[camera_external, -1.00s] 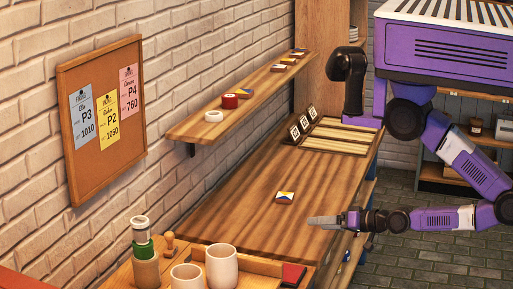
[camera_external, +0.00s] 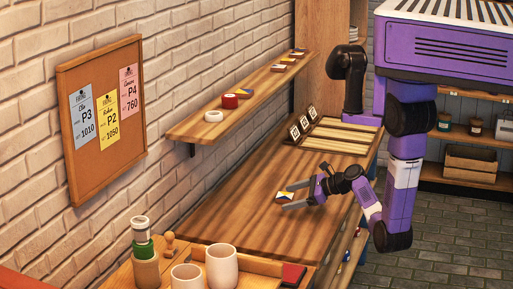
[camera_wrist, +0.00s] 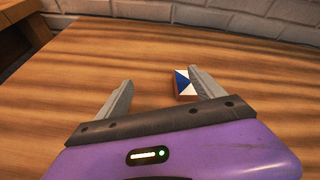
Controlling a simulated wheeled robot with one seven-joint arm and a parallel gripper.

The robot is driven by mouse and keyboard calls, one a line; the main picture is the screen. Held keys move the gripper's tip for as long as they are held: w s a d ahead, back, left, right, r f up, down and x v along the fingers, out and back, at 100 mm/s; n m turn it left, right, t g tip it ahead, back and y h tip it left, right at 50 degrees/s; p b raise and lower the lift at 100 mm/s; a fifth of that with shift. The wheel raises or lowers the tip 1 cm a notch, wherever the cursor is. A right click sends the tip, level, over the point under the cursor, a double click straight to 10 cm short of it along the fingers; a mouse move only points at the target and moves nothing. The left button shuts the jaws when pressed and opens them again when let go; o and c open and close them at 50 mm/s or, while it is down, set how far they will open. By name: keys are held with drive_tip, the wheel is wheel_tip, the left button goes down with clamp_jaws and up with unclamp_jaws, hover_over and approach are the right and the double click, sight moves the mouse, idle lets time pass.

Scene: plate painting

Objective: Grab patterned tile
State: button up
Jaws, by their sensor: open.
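The patterned tile (camera_external: 285,196) is a small block with a blue, white and yellow top, lying on the wooden table (camera_external: 240,215). In the wrist view the tile (camera_wrist: 184,84) shows blue and white triangles and a reddish-brown side. My gripper (camera_external: 290,198) is open above the table, close to the tile. In the wrist view my gripper (camera_wrist: 160,88) has its fingers wide apart, with the tile by the inner side of the right finger, which partly hides it. I cannot tell whether they touch. Nothing is held.
A wall shelf (camera_external: 215,127) holds more small tiles, a red roll (camera_external: 230,101) and a white roll (camera_external: 213,116). A slotted rack (camera_external: 340,137) with cards stands at the table's far end. Cups (camera_external: 221,265) stand at the near end. The table's middle is mostly clear.

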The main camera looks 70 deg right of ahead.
sight(287, 195)
drive_tip(key=s+d+m, duration=0.1)
drive_tip(key=d, duration=0.1)
drive_tip(key=s+d, duration=0.1)
drive_tip(key=d, duration=0.1)
drive_tip(key=s+d+m+y, duration=0.1)
drive_tip(key=s+d, duration=0.1)
drive_tip(key=shift+d+r+m, duration=0.15)
drive_tip(key=shift+d+m, duration=0.1)
drive_tip(key=shift+m, duration=0.05)
drive_tip(key=shift+x, duration=3.75)
drive_tip(key=shift+r, duration=0.1)
drive_tip(key=c, duration=1.5)
drive_tip(key=shift+c, duration=0.2)
